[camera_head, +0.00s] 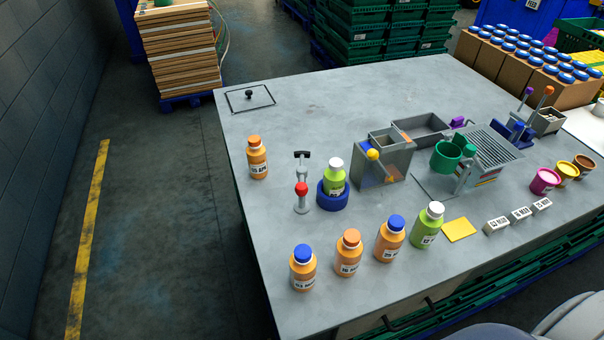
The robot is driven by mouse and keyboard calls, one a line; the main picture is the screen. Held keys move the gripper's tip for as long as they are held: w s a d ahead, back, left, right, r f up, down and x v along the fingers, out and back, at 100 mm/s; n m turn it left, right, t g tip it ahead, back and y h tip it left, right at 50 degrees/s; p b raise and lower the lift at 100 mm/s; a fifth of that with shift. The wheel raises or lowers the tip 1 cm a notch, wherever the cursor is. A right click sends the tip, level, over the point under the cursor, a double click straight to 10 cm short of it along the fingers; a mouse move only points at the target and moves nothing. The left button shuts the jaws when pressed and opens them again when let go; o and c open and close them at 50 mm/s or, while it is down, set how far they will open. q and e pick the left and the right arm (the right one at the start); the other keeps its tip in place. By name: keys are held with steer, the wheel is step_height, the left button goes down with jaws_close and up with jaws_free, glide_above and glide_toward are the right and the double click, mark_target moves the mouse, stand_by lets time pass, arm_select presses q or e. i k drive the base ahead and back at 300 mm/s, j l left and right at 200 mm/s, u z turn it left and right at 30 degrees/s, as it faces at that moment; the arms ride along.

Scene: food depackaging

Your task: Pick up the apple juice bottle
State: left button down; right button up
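Two green bottles with white caps stand on the grey table. One green bottle (335,181) is upright in a round blue holder (333,201), beside a small lever device. The other green bottle (425,232) stands upright at the right end of the front row. The label wording is too small to tell which is apple juice. Neither of my grippers is in view.
Orange bottles with blue or orange caps, such as the leftmost one (302,273), stand in the front row. Another orange bottle (257,161) is at the table's left. A lever device (301,186) and grey bins (382,164) stand mid-table. The back is mostly clear.

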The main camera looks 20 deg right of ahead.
mark_target(333, 183)
steer(key=k+j+u, duration=0.2)
steer(key=k, duration=0.35)
steer(key=k+j+u, duration=0.25)
steer(key=k, duration=0.25)
steer(key=l, duration=0.1)
